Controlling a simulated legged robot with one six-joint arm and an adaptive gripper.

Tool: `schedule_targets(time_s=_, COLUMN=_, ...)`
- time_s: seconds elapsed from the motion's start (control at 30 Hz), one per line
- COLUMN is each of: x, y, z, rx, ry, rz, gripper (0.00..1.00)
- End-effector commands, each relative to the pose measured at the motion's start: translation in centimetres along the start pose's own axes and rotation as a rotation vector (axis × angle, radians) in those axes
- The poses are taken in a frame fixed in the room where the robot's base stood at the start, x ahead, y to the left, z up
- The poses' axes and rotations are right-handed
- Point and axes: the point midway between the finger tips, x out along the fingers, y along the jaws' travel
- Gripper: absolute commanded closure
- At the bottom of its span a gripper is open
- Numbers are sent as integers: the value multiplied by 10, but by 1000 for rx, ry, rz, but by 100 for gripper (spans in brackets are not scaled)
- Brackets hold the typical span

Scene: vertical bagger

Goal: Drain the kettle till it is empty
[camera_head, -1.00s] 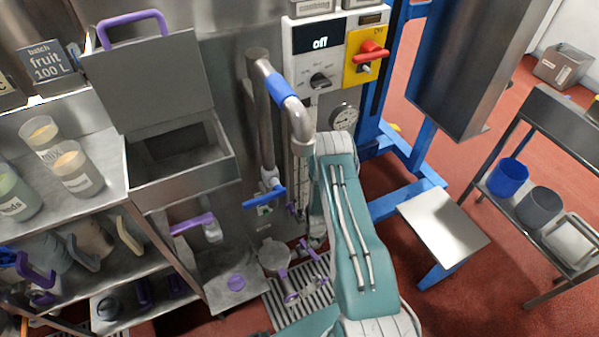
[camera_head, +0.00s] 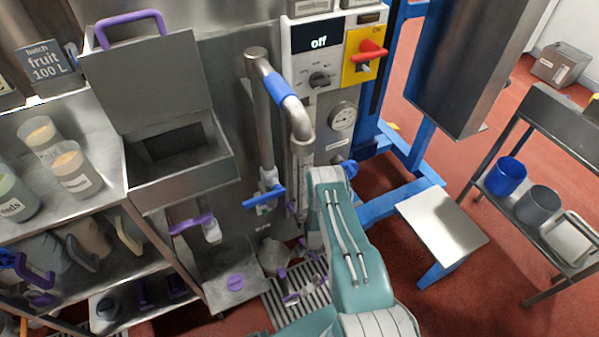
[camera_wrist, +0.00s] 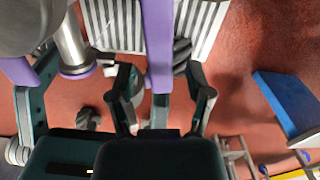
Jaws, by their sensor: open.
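A large steel body (camera_head: 222,75), which looks like the kettle, stands behind the lidded hopper and pipework; its level inside cannot be seen. Low on it, above a floor grate, is a steel outlet fitting with purple parts (camera_head: 290,299). In the wrist view a purple handle bar (camera_wrist: 159,45) runs down between the fingers of my gripper (camera_wrist: 157,88). My gripper is open, with one finger on each side of the bar; contact cannot be made out. A steel pipe with a purple ring (camera_wrist: 76,50) is to the left. In the head view my arm hides the gripper.
A blue-handled valve (camera_head: 264,198) sits on the pipe above. The control panel (camera_head: 318,50) reads "off", beside a red switch (camera_head: 370,50). The floor grate (camera_head: 312,275) lies below.

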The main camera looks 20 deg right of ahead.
Motion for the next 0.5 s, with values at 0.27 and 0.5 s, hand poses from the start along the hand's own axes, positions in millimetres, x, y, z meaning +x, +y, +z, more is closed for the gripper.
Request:
schedule_targets(time_s=0.27, x=0, y=0, z=0, rx=0, ry=0, rz=0, gripper=74)
schedule_targets(time_s=0.5, x=0, y=0, z=0, rx=0, ry=-1, rz=0, gripper=100)
